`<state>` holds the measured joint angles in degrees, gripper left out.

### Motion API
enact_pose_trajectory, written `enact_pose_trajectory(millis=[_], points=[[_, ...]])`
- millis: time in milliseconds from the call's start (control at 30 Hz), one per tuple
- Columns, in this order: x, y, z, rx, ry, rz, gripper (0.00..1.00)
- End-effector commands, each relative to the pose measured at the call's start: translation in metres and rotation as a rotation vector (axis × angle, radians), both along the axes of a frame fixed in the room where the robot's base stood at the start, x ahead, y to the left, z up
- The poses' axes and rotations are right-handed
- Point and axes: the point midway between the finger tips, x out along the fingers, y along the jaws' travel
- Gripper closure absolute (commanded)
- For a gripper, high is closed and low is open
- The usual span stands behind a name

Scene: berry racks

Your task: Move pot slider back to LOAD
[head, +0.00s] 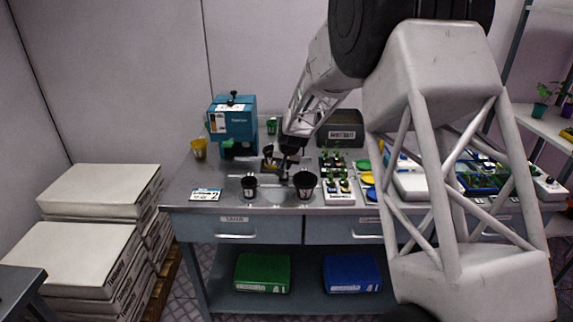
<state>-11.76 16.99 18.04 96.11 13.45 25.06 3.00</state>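A blue bench machine (232,122) with a black knob on top stands at the back left of the steel worktable (215,178). A small dark piece (268,154) with a light brown part stands just right of the machine, close to my gripper; it may be the pot slider, but it is too small to be sure. No LOAD mark can be read. My gripper (285,168) points down just above the tabletop, right of the machine. Its fingers are dark and small, so I cannot tell whether they are open, touching or holding anything.
Two black pots (249,187) (304,186) stand at the table's front edge. A yellow pot (199,149) is left of the machine. A seedling tray (338,186) and a dark bin (340,130) are to the right. My arm hides much of the right side.

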Motion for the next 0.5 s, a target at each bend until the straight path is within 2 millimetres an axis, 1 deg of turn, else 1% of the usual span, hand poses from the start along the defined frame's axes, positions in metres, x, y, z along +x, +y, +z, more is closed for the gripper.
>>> enact_pose_trajectory(millis=[33,167,500], points=[[0.0008,0.0002,0.0019,0.001,-0.003,-0.001,0.75],[0.0005,0.0001,0.0014,0.001,-0.002,0.0,0.56],[-0.0001,-0.0003,0.0013,0.0,-0.001,0.0,0.55]])
